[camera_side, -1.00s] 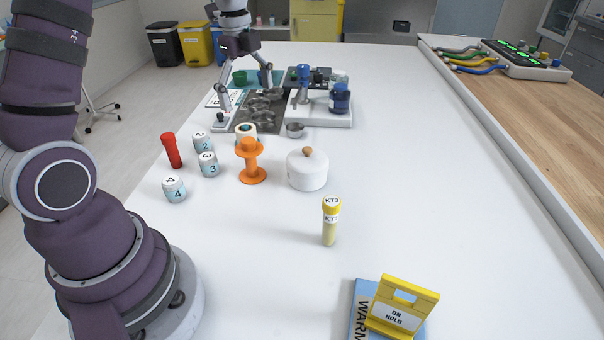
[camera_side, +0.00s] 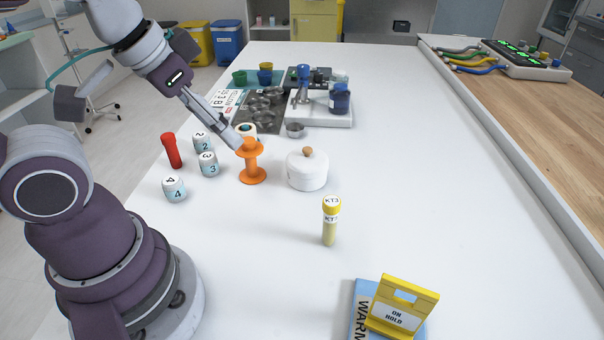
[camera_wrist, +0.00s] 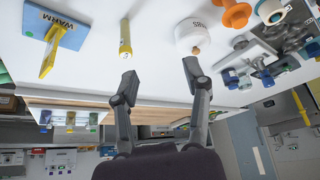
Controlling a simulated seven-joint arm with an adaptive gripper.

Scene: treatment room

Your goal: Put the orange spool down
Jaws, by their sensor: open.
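The orange spool (camera_side: 252,174) stands upright on the white table, left of the white lidded pot. In the side view my gripper (camera_side: 237,142) slants down from the upper left, and its tips overlap the spool's upper left edge in the picture. In the wrist view the spool (camera_wrist: 236,14) is at the top right, well to the side of my fingers. My gripper (camera_wrist: 159,72) is open there, with nothing between its fingertips.
White pot (camera_side: 307,171), yellow-capped tube (camera_side: 330,228) and yellow sign (camera_side: 402,305) stand nearby. Numbered jars (camera_side: 174,189) and a red cylinder (camera_side: 172,151) are left of the spool. A tray with bottles (camera_side: 325,117) lies behind. The table's right side is clear.

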